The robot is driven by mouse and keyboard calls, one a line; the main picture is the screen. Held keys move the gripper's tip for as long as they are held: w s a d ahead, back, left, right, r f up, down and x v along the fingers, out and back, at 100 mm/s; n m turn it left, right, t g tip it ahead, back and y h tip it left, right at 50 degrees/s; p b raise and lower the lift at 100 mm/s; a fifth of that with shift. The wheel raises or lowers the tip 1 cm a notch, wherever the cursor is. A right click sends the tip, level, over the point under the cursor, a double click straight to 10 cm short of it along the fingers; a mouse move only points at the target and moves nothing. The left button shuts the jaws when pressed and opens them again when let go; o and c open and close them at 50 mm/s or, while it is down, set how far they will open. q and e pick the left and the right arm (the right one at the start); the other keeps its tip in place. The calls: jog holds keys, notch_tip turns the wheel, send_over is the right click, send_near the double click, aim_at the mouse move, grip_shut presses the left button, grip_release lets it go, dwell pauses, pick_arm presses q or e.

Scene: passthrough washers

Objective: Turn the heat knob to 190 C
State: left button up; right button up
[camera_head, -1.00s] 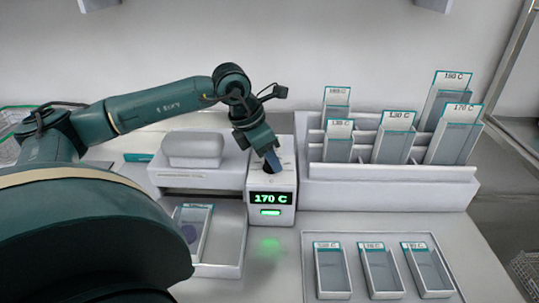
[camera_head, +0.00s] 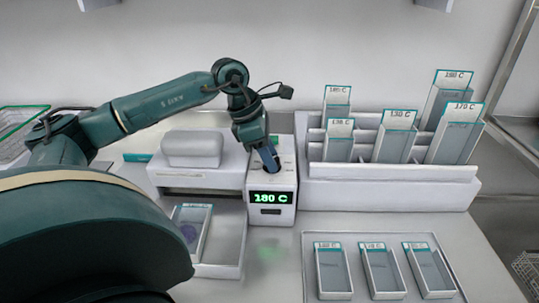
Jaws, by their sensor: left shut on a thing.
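The heater box (camera_head: 284,182) stands in the middle of the table. The display (camera_head: 270,198) on its front reads 180 C in green. The small bar under the display is dark. My left gripper (camera_head: 270,160) points down onto the top of the box and is shut on the heat knob, which the fingers hide. My right gripper is not in view.
A white rack (camera_head: 390,194) with several labelled cases stands to the right of the box. A tray (camera_head: 448,296) with 3 cases lies in front of it. A grey-white press (camera_head: 190,150) stands left, with a tray (camera_head: 225,270) holding one case before it.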

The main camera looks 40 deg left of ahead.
pick_arm(q)
jog(key=shift+w+m+g+h, duration=0.1)
jog(key=shift+m+g+h, duration=0.35)
jog(key=shift+m, duration=1.05)
jog(key=o, duration=1)
jog(key=shift+a+r, duration=0.1)
jog(key=v, duration=1.3)
